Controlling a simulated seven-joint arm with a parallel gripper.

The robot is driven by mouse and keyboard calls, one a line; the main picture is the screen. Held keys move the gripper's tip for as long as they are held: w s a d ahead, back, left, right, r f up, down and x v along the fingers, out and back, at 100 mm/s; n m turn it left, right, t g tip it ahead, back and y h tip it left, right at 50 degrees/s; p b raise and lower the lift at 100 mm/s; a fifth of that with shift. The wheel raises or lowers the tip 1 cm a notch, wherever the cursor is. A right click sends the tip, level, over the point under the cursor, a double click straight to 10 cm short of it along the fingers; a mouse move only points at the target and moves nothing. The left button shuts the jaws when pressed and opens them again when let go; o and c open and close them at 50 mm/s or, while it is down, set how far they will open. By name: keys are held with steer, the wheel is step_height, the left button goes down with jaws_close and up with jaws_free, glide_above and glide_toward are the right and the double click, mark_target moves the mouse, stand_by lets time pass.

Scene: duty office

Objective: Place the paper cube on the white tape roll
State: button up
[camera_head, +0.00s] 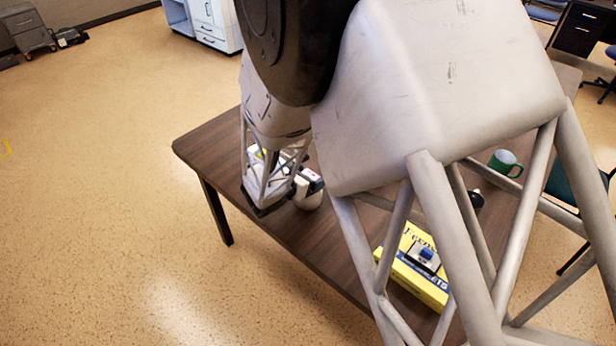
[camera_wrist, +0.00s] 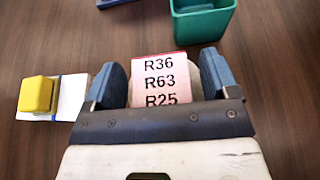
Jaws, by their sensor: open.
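The paper cube (camera_wrist: 160,80) has a pale pink top printed with R36, R63 and R25. In the wrist view it lies between the fingers of my gripper (camera_wrist: 159,64), which are open on either side of it. A pale round thing, seemingly the white tape roll (camera_wrist: 119,98), shows behind and around the cube, partly hidden by my gripper. In the head view the cube (camera_head: 313,175) appears above the pale roll (camera_head: 311,200), beside my gripper (camera_head: 266,206). I cannot tell whether a finger touches the cube.
A green square holder (camera_wrist: 204,22) stands beyond the cube. A yellow block (camera_wrist: 36,95) sits on a white pad (camera_wrist: 70,97) at left. A yellow box (camera_head: 426,289) and green mug (camera_head: 502,161) are farther right on the brown table (camera_head: 212,146). My arm hides much of the table.

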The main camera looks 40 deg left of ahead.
steer(key=shift+r, duration=0.15)
steer(key=v, duration=1.2)
stand_by(0.8)
